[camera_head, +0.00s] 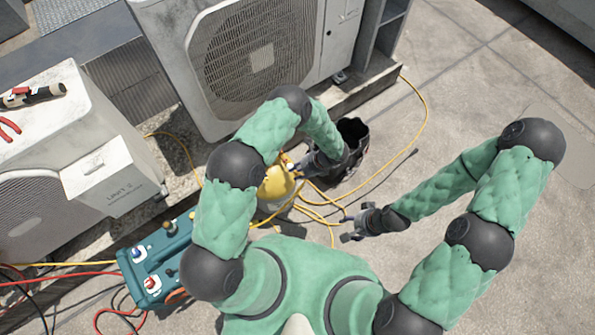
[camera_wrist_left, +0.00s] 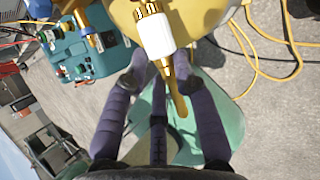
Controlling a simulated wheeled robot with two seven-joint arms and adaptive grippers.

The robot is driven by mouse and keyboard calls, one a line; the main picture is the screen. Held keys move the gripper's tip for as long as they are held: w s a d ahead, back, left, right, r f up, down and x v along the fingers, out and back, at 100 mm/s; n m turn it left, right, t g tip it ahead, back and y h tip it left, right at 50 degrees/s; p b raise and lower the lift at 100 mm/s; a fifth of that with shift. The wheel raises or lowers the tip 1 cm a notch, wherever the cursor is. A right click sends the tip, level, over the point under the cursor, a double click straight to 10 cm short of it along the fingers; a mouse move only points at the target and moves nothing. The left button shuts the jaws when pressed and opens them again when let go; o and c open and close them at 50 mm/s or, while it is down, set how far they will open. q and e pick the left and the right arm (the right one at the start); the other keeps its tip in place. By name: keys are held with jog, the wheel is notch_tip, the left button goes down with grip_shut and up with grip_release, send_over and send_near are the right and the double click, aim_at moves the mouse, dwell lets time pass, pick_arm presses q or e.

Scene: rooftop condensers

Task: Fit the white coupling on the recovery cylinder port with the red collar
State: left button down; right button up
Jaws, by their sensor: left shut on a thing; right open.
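The white coupling (camera_wrist_left: 156,36) shows in the left wrist view, with brass above it and a curved brass stem below. My left gripper (camera_wrist_left: 159,66) is shut on it around its lower end, where the stem passes between the fingers. Behind it is the yellow recovery cylinder (camera_wrist_left: 205,20), which also shows in the head view (camera_head: 276,184), partly hidden by my left arm. I cannot tell whether the coupling touches a port. A brass fitting with a blue band (camera_wrist_left: 88,30) stands to the left. I see no red collar. My right gripper (camera_head: 357,225) is open and empty above the ground.
A teal machine (camera_head: 157,263) with knobs stands lower left of the cylinder. A black bucket-like container (camera_head: 352,134) stands at its upper right. Yellow hoses (camera_head: 322,216) lie looped on the ground. Condenser units (camera_head: 262,55) stand behind. Concrete at the right is clear.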

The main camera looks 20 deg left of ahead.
pick_arm(q)
jog(key=shift+w+a, duration=0.3)
jog(key=shift+a, duration=0.1)
dwell(0.8)
jog(key=c, duration=0.9)
grip_release()
jog(key=shift+s+d, duration=0.1)
jog(key=shift+d, duration=0.05)
jog(key=s+d, duration=0.4)
jog(key=d, duration=0.2)
